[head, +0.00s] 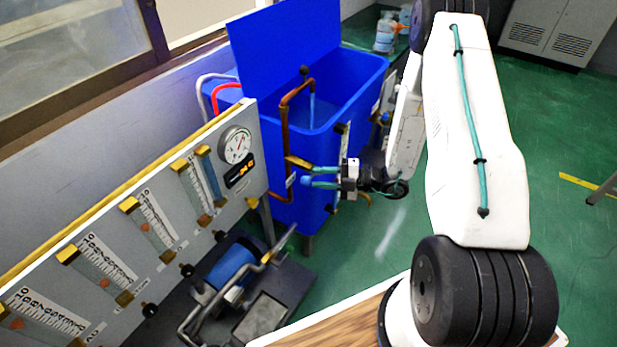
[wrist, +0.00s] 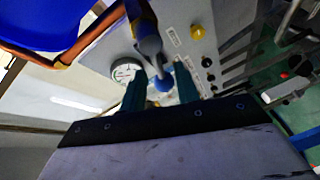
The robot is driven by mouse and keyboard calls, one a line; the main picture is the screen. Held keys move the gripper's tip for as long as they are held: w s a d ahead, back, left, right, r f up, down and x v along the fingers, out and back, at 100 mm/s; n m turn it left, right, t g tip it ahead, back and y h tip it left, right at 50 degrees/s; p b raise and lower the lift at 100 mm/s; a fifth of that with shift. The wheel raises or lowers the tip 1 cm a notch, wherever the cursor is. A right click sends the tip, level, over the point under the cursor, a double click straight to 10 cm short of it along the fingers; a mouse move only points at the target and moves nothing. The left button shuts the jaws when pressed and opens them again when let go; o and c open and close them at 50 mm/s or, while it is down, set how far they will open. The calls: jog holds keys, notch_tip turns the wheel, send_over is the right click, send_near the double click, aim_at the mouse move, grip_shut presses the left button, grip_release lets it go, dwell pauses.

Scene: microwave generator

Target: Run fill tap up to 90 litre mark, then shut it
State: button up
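The blue tank (head: 357,95) stands open, with its raised lid behind it. A copper fill pipe (head: 284,125) bends over its rim, and a pale blue stream (head: 312,108) falls from the spout into the tank. My gripper (head: 309,177) is beside the pipe at the tap's blue handle (head: 304,181). In the wrist view, the teal fingers (wrist: 161,92) stand apart with the blue handle (wrist: 163,83) between them and gaps visible on both sides. The water surface and the 90 litre mark cannot be made out.
A grey panel (head: 110,238) with flow tubes, a round dial (head: 236,146) and an orange digital display (head: 240,174), too small to read surely, stands at left. A pump (head: 232,268) sits below it. Green floor (head: 390,235) is clear right of the tank.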

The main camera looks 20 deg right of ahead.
jog(key=shift+v, duration=1.5)
dwell(6.5)
